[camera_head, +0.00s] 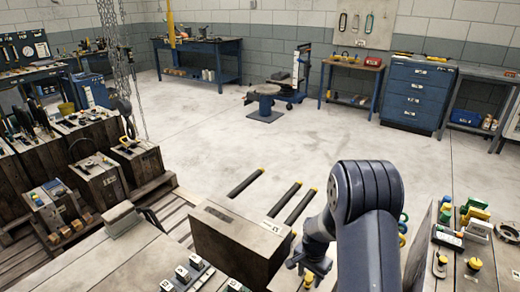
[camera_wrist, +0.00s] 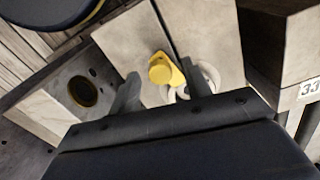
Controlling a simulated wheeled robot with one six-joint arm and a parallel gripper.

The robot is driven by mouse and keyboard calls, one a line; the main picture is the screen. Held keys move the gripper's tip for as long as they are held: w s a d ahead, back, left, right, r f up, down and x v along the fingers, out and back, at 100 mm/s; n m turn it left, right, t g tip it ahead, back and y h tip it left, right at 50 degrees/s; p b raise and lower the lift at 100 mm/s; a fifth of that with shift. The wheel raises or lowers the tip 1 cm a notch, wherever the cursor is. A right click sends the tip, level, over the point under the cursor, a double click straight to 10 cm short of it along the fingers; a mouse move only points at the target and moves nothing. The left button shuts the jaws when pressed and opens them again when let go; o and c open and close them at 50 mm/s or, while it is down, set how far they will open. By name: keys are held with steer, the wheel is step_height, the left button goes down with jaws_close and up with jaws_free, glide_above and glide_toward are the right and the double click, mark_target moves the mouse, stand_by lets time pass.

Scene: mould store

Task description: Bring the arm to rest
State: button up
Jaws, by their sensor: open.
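My arm (camera_head: 368,200) reaches forward from the lower right in the head view, bent downward at its dark elbow. My gripper (camera_head: 312,262) points down just right of a large mould block (camera_head: 235,240). In the wrist view my gripper (camera_wrist: 160,74) has its two fingers apart. A yellow knob-like piece (camera_wrist: 160,69) shows between or beyond them, above a pale grey surface; I cannot tell if the fingers touch it. A pale ring (camera_wrist: 207,77) is partly hidden behind the right finger.
Left of the arm are a pallet (camera_head: 170,190) and several mould blocks. Small yellow and green parts (camera_head: 475,212) crowd the bench at right. In the wrist view a block marked 33 (camera_wrist: 285,50) stands close at right. Open floor (camera_head: 210,130) lies beyond.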

steer(key=n+p, duration=0.2)
steer(key=n, duration=0.4)
steer(key=shift+r+p, duration=0.1)
steer(key=shift+p, duration=0.2)
steer(key=shift+r, duration=2.2)
